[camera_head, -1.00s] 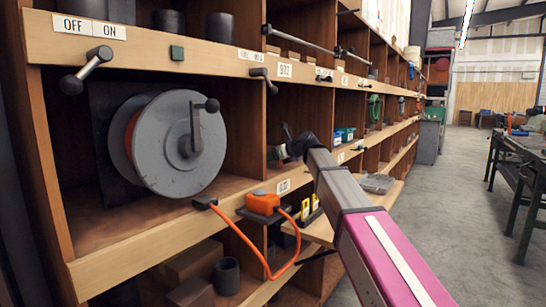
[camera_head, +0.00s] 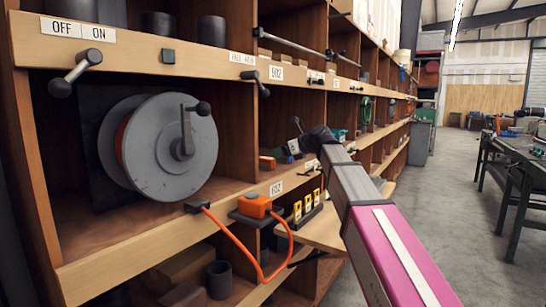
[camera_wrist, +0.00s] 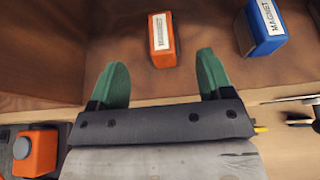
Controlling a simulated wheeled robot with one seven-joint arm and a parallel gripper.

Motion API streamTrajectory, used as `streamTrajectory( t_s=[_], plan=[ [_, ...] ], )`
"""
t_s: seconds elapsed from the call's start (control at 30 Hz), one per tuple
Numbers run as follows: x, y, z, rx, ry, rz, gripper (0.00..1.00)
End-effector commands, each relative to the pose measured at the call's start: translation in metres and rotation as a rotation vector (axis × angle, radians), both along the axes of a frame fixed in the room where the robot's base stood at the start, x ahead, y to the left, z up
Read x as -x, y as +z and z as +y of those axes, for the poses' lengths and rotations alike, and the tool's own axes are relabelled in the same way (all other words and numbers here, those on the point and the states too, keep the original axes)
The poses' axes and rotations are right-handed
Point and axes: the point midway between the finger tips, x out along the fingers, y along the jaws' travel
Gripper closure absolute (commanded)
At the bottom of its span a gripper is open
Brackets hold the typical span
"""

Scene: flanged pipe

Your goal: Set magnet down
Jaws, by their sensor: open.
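In the wrist view my gripper (camera_wrist: 163,78) is open, its two green fingers apart with nothing between them. An orange block with a white label (camera_wrist: 162,40) rests on the brown shelf floor just beyond the fingertips, roughly in line with the gap. A blue block labelled MAGNET (camera_wrist: 264,25) lies to its right, apart from it. In the head view the orange block (camera_head: 267,163) shows small inside the compartment right of the reel. My gripper (camera_head: 297,125) is at that compartment's opening, its fingers small and partly hidden by my wrist.
A grey reel (camera_head: 172,147) fills the compartment to the left. An orange box (camera_head: 255,205) with an orange cable (camera_head: 235,245) sits on a ledge below. A holder with yellow pieces (camera_head: 308,205) stands beside it. The wooden shelf front edge runs beneath my gripper.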

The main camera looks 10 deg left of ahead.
Motion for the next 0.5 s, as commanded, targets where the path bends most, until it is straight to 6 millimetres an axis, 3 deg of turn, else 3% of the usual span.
streamTrajectory(
  t_s=[0.2,0.5],
  plan=[
    [0.009,0.009,-0.02,0.001,0.0,0.0,0.27],
    [0.01,0.01,-0.024,0.001,0.001,0.001,0.27]
  ],
)
